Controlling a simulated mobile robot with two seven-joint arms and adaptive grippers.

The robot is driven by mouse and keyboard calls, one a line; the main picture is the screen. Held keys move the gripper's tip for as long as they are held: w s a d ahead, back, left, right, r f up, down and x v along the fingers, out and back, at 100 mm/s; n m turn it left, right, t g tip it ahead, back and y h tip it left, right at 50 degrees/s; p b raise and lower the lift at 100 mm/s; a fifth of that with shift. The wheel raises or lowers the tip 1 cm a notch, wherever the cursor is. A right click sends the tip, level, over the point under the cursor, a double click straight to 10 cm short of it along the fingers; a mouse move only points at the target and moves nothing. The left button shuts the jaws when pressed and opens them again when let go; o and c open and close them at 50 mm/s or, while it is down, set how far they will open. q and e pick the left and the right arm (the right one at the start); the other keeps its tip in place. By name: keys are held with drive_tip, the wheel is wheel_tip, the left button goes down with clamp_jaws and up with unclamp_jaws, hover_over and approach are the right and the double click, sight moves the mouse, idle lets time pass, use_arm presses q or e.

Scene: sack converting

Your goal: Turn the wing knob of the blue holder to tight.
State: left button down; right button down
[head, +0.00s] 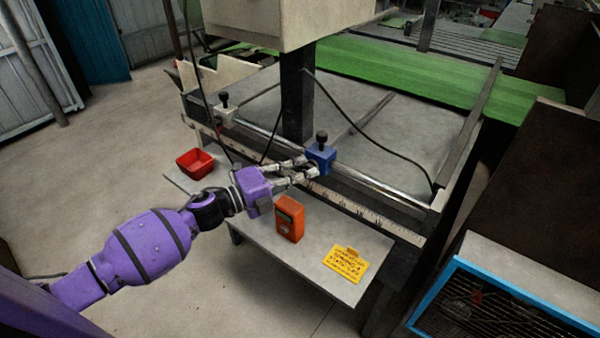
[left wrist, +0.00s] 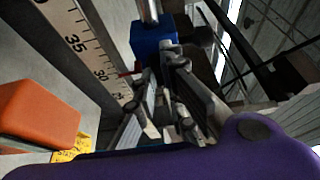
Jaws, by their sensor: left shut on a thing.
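The blue holder (head: 318,155) sits on the round rail along the front of the machine, with a black knob (head: 321,136) on its top. In the left wrist view the blue holder (left wrist: 147,38) shows just beyond my fingertips. My left gripper (head: 304,170) reaches it from the front left and is shut on the wing knob at the holder's front. The fingers, also in the left wrist view (left wrist: 164,78), cover most of the wing knob, so its angle cannot be told. My right gripper is in neither view.
A ruler (head: 360,208) runs below the rail; a grey holder (head: 226,112) stands further left on it. On the shelf are a red bin (head: 195,162), an orange device (head: 290,219) and a yellow sign (head: 345,263). Black cables hang near the post (head: 297,95).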

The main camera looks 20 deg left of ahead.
use_arm(q)
drive_tip(key=shift+w+r, duration=0.1)
drive_tip(key=shift+r, duration=0.05)
idle(0.4)
drive_tip(key=c, duration=2)
unclamp_jaws()
drive_tip(key=shift+c, duration=0.2)
drive_tip(key=shift+o, duration=1.1)
drive_tip(key=v, duration=1.2)
